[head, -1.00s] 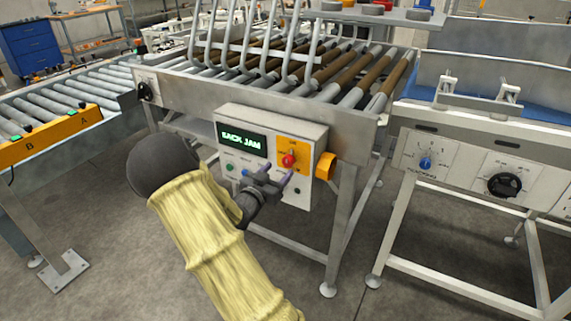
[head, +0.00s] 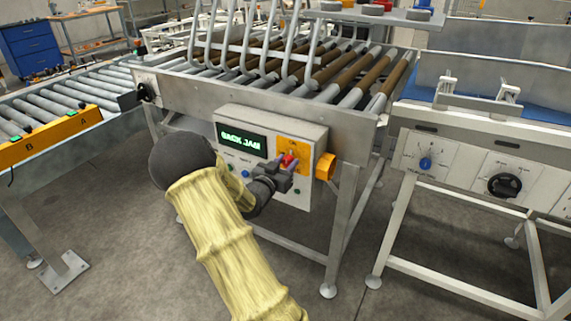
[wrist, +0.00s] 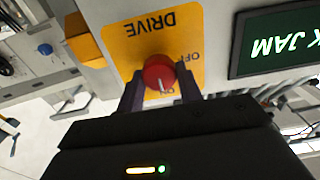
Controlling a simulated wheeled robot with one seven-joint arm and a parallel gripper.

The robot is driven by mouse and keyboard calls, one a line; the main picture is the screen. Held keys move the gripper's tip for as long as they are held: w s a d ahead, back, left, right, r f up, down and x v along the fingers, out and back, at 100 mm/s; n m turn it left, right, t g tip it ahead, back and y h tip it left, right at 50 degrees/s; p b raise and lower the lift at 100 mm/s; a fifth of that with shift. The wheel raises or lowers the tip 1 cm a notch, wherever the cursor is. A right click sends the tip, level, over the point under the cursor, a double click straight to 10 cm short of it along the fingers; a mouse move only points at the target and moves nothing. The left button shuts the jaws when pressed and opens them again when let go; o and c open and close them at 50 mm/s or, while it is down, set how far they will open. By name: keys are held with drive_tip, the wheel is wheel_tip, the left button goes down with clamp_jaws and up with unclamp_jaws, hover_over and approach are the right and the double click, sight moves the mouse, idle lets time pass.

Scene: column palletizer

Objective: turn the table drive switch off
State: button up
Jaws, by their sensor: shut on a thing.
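The table drive switch is a red rotary knob (head: 289,159) on a yellow plate (wrist: 190,22) marked DRIVE, OFF and ON, on the front of a white control box (head: 314,133). In the upside-down wrist view, the white mark on the knob (wrist: 157,72) points toward ON. My gripper (head: 286,163) reaches the box from the front. In the wrist view its two dark fingers (wrist: 159,75) stand on either side of the knob and are shut on it. The head view shows the knob only partly, behind the fingers.
A lit green display (head: 241,141) ending in JAM is left of the plate, with small buttons below. A yellow-orange part (head: 325,167) juts from the box's right side. The roller table (head: 250,98) is above. A cabinet with a blue knob (head: 425,163) and black dial (head: 505,185) stands right.

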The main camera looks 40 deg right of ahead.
drive_tip(key=shift+r+n+p, duration=0.1)
drive_tip(key=shift+n+p, duration=0.4)
drive_tip(key=n+p, duration=0.2)
drive_tip(key=shift+w+n, duration=0.1)
drive_tip(key=shift+n, duration=0.3)
drive_tip(key=n+p, duration=0.4)
drive_tip(key=n, duration=0.1)
drive_tip(key=shift+w+a, duration=0.1)
drive_tip(key=n+p, duration=0.2)
drive_tip(key=n, duration=0.3)
drive_tip(key=shift+f, duration=0.2)
drive_tip(key=n, duration=0.4)
drive_tip(key=shift+f+p, duration=0.1)
drive_tip(key=shift+p, duration=0.25)
drive_tip(key=shift+n, duration=0.3)
drive_tip(key=o, duration=1)
